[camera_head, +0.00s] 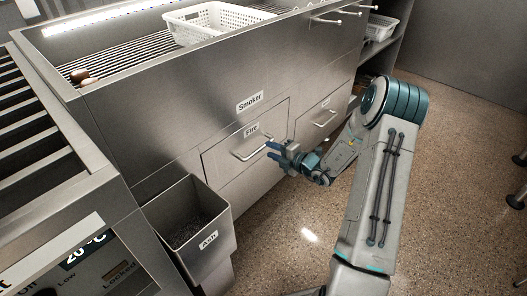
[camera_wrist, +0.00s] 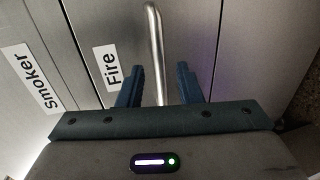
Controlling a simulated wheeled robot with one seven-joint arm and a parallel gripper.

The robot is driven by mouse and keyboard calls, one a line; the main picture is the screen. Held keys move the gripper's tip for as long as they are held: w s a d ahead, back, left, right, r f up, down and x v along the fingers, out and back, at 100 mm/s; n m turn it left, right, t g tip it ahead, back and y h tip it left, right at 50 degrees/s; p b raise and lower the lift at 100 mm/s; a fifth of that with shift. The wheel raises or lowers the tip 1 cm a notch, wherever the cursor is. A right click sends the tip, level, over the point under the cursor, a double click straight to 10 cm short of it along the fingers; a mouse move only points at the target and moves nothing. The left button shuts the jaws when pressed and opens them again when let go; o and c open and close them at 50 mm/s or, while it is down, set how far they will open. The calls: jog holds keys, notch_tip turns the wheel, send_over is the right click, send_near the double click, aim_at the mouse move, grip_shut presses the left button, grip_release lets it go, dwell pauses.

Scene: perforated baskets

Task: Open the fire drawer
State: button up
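The fire drawer (camera_head: 226,161) is a steel front labelled "Fire" below the "Smoker" label, and looks closed in the head view. Its bar handle (camera_head: 251,149) is on the front. My gripper (camera_head: 270,157) is just in front of the drawer, at the handle's right side in the head view. In the wrist view my gripper (camera_wrist: 159,80) is open, with two dark blue fingers apart. The handle (camera_wrist: 154,35) runs into the space between them there. Contact with the fingers does not show. The "Fire" label (camera_wrist: 112,68) lies left of the handle.
An ash bin (camera_head: 198,225) hangs at the lower left of the drawer. Another drawer with a handle (camera_head: 325,118) is to the right. A white perforated basket (camera_head: 215,22) sits on the grill top, and another (camera_head: 378,27) stands at the right.

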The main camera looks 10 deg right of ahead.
aim_at(263, 147)
jog(key=b+x, duration=0.1)
jog(key=x, duration=0.4)
